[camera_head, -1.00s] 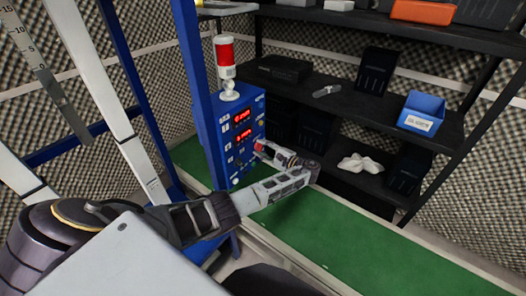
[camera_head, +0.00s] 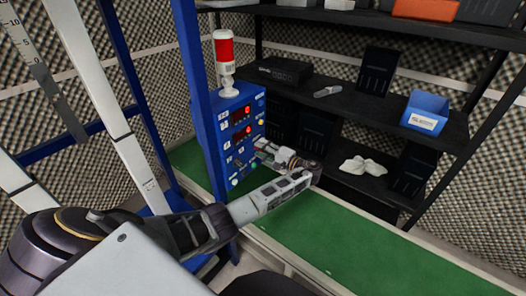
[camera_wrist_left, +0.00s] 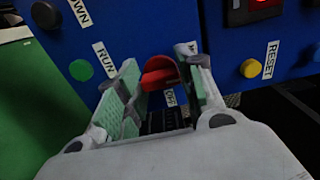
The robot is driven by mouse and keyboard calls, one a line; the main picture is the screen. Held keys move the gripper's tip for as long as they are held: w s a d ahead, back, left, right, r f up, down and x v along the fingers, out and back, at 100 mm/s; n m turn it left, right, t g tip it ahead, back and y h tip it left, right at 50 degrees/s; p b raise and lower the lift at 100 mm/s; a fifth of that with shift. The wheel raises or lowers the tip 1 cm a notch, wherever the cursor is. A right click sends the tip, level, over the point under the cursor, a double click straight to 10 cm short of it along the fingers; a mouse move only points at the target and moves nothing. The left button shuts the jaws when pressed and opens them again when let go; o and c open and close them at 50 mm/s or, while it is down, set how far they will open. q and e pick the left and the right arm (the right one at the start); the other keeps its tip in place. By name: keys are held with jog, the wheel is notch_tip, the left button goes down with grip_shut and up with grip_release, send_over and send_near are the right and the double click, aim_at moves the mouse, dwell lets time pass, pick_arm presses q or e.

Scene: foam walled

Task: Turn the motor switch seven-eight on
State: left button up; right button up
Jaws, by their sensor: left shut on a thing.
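The blue control panel (camera_head: 236,135) stands on the green-topped bench, and its face fills the top of the left wrist view. On it is a red rotary switch (camera_wrist_left: 160,74), with an "OFF" label (camera_wrist_left: 170,97) just below it and a partly hidden label to its upper right. My left gripper (camera_head: 260,154) is at the panel face, its two fingers on either side of the red switch and shut on it. The switch's exact turn is hard to tell. My right gripper is not in view.
A green button (camera_wrist_left: 82,69) marked "RUN" and a yellow button (camera_wrist_left: 251,68) marked "RESET" flank the switch. A red and white beacon (camera_head: 224,60) tops the panel. A blue upright (camera_head: 200,110) stands close on the left. The green bench top (camera_head: 340,240) is clear.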

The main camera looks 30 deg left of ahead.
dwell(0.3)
pick_arm(q)
jog(key=o, duration=1)
jog(key=shift+s+d, duration=0.15)
jog(key=shift+d, duration=1.85)
jog(key=shift+s+d, duration=0.2)
jog(key=shift+d, duration=1.8)
jog(key=shift+s+d, duration=0.15)
jog(key=shift+d, duration=1.85)
jog(key=shift+f, duration=0.15)
